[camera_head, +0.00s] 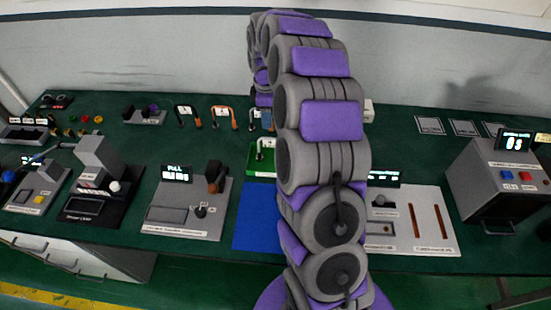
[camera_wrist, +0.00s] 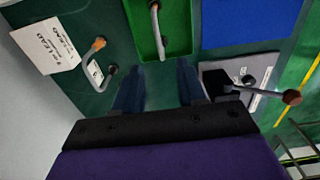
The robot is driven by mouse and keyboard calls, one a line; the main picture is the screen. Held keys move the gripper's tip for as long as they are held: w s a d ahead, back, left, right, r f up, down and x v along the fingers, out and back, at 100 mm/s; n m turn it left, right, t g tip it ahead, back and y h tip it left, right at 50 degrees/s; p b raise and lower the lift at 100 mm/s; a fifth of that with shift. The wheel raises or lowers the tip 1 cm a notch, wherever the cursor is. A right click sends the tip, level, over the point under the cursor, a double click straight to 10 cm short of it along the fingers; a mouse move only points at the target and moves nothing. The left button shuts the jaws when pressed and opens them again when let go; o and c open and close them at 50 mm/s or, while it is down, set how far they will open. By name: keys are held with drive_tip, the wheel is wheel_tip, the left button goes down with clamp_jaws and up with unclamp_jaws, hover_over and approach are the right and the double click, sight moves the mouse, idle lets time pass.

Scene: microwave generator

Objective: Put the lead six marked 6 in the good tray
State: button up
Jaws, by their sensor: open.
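My gripper (camera_wrist: 160,82) is open in the wrist view, with nothing between its two blue fingers but dark green table. A grey lead (camera_wrist: 97,70) with an orange end and a small white tag lies to the left of the fingers; I cannot read the tag. A bright green tray (camera_wrist: 147,45) is just beyond the fingertips and holds another grey lead (camera_wrist: 160,22). The tray also shows in the head view (camera_head: 251,165), partly behind my arm. Tagged leads (camera_head: 185,113) and (camera_head: 223,113) stand in a row at the back. My arm hides the gripper in the head view.
A blue mat (camera_head: 258,215) lies in front of the tray. A pull tester (camera_head: 180,220) with a lever stands left of it; the lever knob (camera_wrist: 292,97) shows right of my fingers. A white LEAD card (camera_wrist: 45,47) stands at left. A display box (camera_head: 500,180) is at far right.

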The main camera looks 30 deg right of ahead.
drive_tip(key=s+a+r+m, duration=0.2)
drive_tip(key=s+a+r, duration=0.2)
drive_tip(key=s+a, duration=0.3)
drive_tip(key=s+a+r+m, duration=0.2)
drive_tip(key=s+a+r, duration=0.3)
drive_tip(key=s, duration=0.4)
drive_tip(key=s+a+f+m+g, duration=0.1)
drive_tip(key=s+a+m, duration=0.1)
drive_tip(key=s, duration=1)
drive_tip(key=s+a+f+m, duration=0.1)
drive_tip(key=s+a+m, duration=0.2)
drive_tip(key=s, duration=0.9)
drive_tip(key=shift+m+g, duration=0.4)
drive_tip(key=shift+m, duration=0.7)
drive_tip(key=shift+w+f, duration=0.1)
